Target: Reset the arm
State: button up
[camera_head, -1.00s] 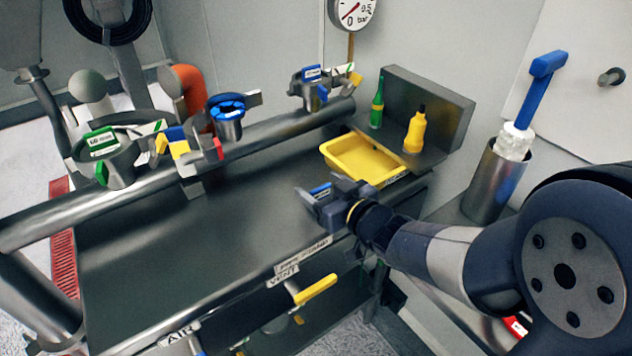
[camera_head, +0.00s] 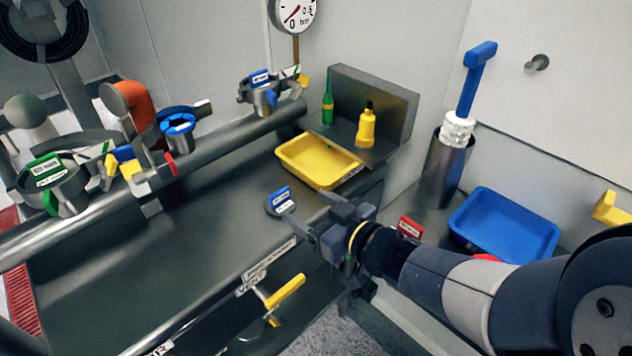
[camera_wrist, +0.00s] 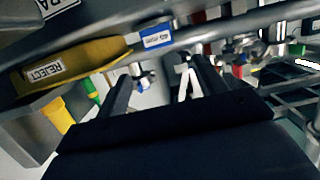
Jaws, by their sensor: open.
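My gripper (camera_head: 322,215) is open and empty over the front edge of the dark metal bench. It also shows in the wrist view (camera_wrist: 163,82), with its two dark fingers spread. A small round grey piece with a blue label (camera_head: 280,202) lies on the bench just left of the fingertips and looks clear of them. Its blue label also shows in the wrist view (camera_wrist: 157,38). My arm reaches in from the lower right.
A yellow tray (camera_head: 318,181) sits on the bench behind my gripper, beside green (camera_head: 327,104) and yellow (camera_head: 366,126) bottles. A metal cylinder (camera_head: 447,166) holds a blue-handled brush (camera_head: 468,82). A blue tray (camera_head: 507,222) is at right. A yellow valve handle (camera_head: 285,291) is below the bench edge.

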aim_at(280, 194)
jog(key=x, duration=0.4)
jog(key=b+x, duration=0.1)
jog(key=x, duration=0.3)
jog(key=b+x, duration=0.1)
jog(key=x, duration=0.3)
jog(key=shift+w+f, duration=0.1)
jog(key=shift+f, duration=0.35)
notch_tip(280, 194, up, 2)
jog(key=shift+d+r+p, duration=0.1)
jog(key=shift+r+p, duration=0.05)
jog(key=shift+p, duration=0.35)
jog(key=shift+r, duration=0.35)
